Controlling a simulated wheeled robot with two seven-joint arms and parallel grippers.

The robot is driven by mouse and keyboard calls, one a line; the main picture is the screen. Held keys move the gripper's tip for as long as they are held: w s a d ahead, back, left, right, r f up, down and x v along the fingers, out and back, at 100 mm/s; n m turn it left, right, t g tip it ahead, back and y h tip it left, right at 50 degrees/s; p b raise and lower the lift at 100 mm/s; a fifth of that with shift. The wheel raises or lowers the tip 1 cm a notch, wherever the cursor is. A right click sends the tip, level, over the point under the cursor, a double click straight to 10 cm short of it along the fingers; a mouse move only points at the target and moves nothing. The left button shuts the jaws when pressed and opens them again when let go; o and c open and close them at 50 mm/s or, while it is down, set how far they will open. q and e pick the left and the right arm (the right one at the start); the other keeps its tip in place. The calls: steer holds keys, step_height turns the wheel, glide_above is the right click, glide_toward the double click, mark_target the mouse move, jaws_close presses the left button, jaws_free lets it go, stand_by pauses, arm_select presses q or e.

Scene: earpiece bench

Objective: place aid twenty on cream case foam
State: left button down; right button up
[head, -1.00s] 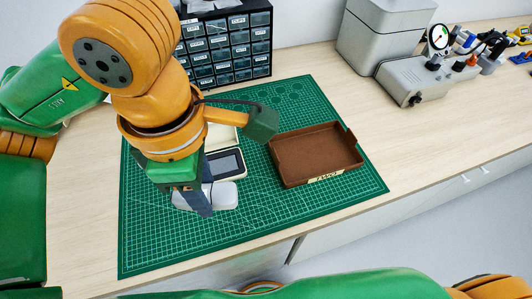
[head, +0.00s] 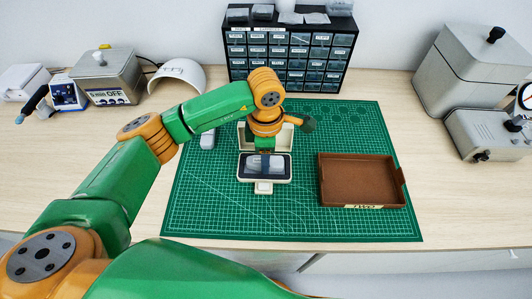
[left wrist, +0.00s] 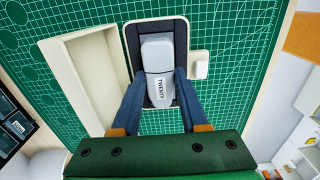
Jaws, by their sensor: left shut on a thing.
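The aid (left wrist: 157,52), a pale grey rounded piece labelled TWENTY, is between the two blue fingers of my left gripper (left wrist: 159,74), which is shut on it. It lies over the dark foam (left wrist: 136,35) of the open cream case (left wrist: 128,43), inside the case's outline; I cannot tell whether it touches the foam. In the head view my left gripper (head: 265,158) points down over the cream case (head: 241,178), hiding part of the aid. The open lid (left wrist: 75,85) is left of the foam in the wrist view. My right gripper is not in view.
The case stands on a green cutting mat (head: 215,215). A brown tray (head: 358,182) is to its right, and a small grey object (head: 208,138) lies left of the lid. A drawer cabinet (head: 290,55) stands behind. The mat's front is clear.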

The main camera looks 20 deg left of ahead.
arm_select(q)
steer(key=shift+f, duration=0.15)
steer(key=shift+f+b, duration=0.15)
steer(key=shift+b, duration=0.15)
steer(key=shift+c, duration=2.1)
jaws_free()
steer(key=shift+r+p, duration=0.35)
steer(key=shift+r, duration=0.05)
steer(key=shift+w+r+b, duration=0.1)
steer(key=shift+r+b, duration=0.2)
step_height(320, 180, up, 11)
steer(key=shift+b, duration=0.45)
